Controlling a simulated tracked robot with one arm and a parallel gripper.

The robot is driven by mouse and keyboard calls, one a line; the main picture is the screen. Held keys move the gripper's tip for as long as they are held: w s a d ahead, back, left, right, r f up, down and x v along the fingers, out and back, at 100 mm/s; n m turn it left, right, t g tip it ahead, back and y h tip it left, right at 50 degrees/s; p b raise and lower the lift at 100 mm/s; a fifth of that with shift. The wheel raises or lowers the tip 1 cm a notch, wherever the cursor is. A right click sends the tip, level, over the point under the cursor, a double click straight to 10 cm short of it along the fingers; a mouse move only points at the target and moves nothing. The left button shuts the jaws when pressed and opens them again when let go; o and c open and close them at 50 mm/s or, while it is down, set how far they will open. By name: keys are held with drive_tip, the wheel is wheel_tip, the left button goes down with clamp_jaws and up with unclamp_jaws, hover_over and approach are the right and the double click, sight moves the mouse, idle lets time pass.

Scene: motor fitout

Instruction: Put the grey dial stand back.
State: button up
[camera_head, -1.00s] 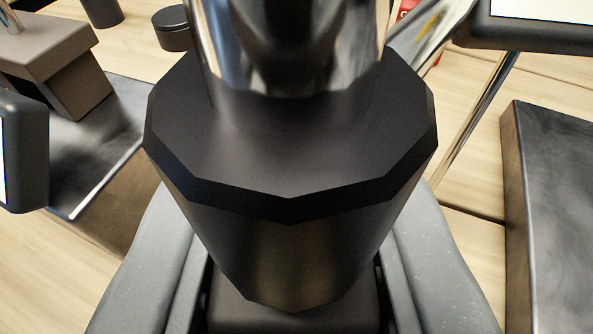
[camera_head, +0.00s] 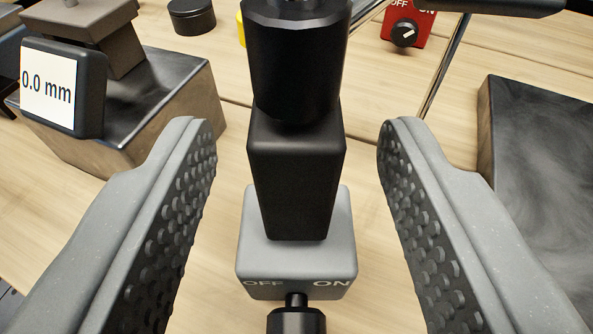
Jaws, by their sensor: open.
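The grey dial stand has a grey base (camera_head: 296,262) marked OFF and ON, with a black block and a black faceted collar above it. It looks upright in the middle of the camera view. A black knob sticks out at the front of the base. My gripper (camera_head: 297,135) is open, with one finger on each side of the stand and clear gaps to the block and base. The top of the stand is cut off by the frame edge. What lies directly under the base is hidden.
A digital display (camera_head: 62,85) reading 0.0 mm stands at the left by a dark metal block (camera_head: 160,95). Another dark slab (camera_head: 545,160) lies at the right. A red base (camera_head: 408,24) marked OFF and ON and a black round piece (camera_head: 191,16) are at the back.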

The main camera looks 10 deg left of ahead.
drive_tip(key=p+v, duration=0.1)
drive_tip(key=v, duration=0.6)
drive_tip(key=shift+s, duration=0.2)
drive_tip(key=shift+r, duration=0.1)
wheel_tip(320, 180, up, 23)
drive_tip(key=w+a+m+h, duration=0.1)
drive_tip(key=a+h, duration=0.2)
drive_tip(key=h, duration=0.2)
drive_tip(key=s+a+r+y, duration=0.1)
drive_tip(key=s+a+r, duration=0.5)
drive_tip(key=a+r, duration=0.3)
drive_tip(key=s+a+r+y, duration=0.2)
drive_tip(key=s+a+r, duration=0.5)
drive_tip(key=r, duration=0.5)
drive_tip(key=shift+a, duration=1.2)
drive_tip(key=shift+r+p, duration=0.15)
drive_tip(key=shift+p, duration=0.2)
drive_tip(key=shift+r+p, duration=1.05)
drive_tip(key=shift+p, duration=0.05)
